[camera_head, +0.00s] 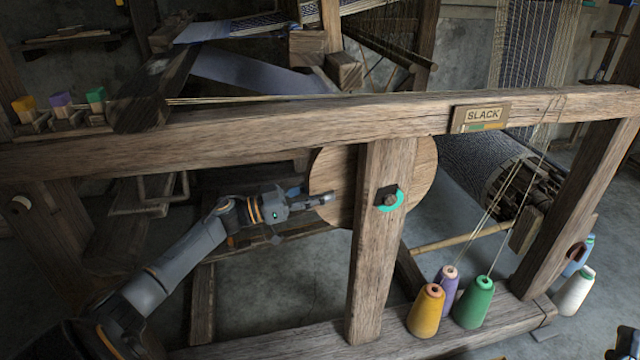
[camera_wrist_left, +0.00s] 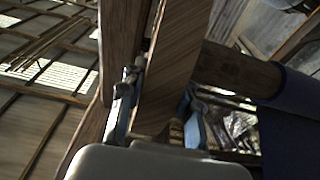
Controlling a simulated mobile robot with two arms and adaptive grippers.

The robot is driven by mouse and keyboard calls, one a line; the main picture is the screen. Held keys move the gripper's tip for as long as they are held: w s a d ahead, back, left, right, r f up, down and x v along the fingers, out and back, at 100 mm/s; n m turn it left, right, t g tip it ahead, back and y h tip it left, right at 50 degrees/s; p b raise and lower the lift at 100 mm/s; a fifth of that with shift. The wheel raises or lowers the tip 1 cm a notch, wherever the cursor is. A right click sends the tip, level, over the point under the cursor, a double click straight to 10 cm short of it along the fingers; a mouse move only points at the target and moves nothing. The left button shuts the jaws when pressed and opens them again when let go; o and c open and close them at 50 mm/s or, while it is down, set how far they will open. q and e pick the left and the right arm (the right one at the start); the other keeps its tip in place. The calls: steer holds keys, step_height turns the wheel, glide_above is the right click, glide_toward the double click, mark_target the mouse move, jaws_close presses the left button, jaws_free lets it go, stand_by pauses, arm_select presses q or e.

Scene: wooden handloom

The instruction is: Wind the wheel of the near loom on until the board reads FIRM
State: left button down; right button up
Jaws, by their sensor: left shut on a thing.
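The near loom's wheel (camera_head: 333,172) is a round wooden disc, partly hidden behind an upright post (camera_head: 381,260). My left gripper (camera_head: 312,197) is at the wheel's left edge and shut on it. In the left wrist view, my gripper's fingers (camera_wrist_left: 158,112) stand on either side of a wooden piece (camera_wrist_left: 175,62), which appears to be the wheel seen edge-on. The board (camera_head: 481,116) on the top beam reads SLACK, with a coloured strip below the word. A dark piece at the lower right edge may be part of my right gripper; its jaws cannot be made out.
The long top beam (camera_head: 270,132) passes above my left arm. Yellow (camera_head: 427,312), purple and green (camera_head: 475,303) cones stand on the lower beam. Open floor shows below my left forearm.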

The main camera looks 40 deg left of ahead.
arm_select(q)
steer(key=shift+r+y+p, duration=0.3)
steer(key=shift+r+p, duration=0.15)
steer(key=shift+p, duration=0.45)
steer(key=shift+a+r+p, duration=0.1)
steer(key=shift+r+p, duration=0.05)
steer(key=shift+p, duration=0.65)
arm_select(e)
steer(key=w+f+g+h, duration=0.2)
steer(key=f+g, duration=0.3)
steer(key=f, duration=0.2)
steer(key=w+d+f+g+h, duration=0.1)
steer(key=w+f+g, duration=0.1)
steer(key=f+g, duration=0.3)
step_height(320, 180, down, 3)
steer(key=shift+w+r+h, duration=0.15)
steer(key=shift+w+h, duration=0.1)
steer(key=shift+h, duration=0.15)
arm_select(q)
steer(key=c, duration=0.9)
jaws_free()
steer(key=shift+g, duration=0.3)
steer(key=shift+c, duration=0.2)
